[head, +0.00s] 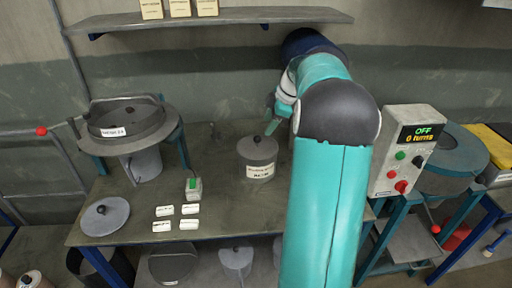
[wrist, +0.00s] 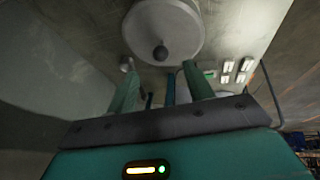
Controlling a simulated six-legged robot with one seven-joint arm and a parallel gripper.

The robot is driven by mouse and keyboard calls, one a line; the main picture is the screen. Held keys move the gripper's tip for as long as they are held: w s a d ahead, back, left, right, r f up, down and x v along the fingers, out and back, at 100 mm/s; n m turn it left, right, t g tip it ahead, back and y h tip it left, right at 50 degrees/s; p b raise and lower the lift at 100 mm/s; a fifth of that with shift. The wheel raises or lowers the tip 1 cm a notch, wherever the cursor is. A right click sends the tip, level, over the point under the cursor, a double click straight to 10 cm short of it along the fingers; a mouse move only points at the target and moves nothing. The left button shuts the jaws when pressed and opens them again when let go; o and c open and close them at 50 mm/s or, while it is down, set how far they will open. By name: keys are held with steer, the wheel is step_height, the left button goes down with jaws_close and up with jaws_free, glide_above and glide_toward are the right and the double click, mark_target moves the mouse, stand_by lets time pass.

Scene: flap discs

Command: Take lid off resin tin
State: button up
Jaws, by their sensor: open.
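The resin tin (head: 258,171) is a grey cylinder with a pale label, standing upright on the bench beside my arm. Its round grey lid (head: 258,149) is on top and has a dark knob (head: 257,140) in the middle. In the wrist view the lid (wrist: 163,22) and its dark knob (wrist: 160,53) lie just beyond my fingertips. My gripper (wrist: 160,68) is open, with its two green fingers apart and nothing held between them. In the head view my gripper (head: 271,128) is just above and right of the knob, partly hidden by my arm.
A round machine (head: 127,119) stands at the bench's left. A loose grey disc (head: 105,216), several white labels (head: 175,224) and a small green-switch box (head: 194,187) lie on the bench (head: 224,212). A control box (head: 408,150) stands to the right. A shelf (head: 230,16) runs above.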

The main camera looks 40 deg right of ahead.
mark_target(259, 137)
steer(key=x, duration=0.8)
steer(key=shift+r, duration=0.1)
steer(key=c, duration=1.1)
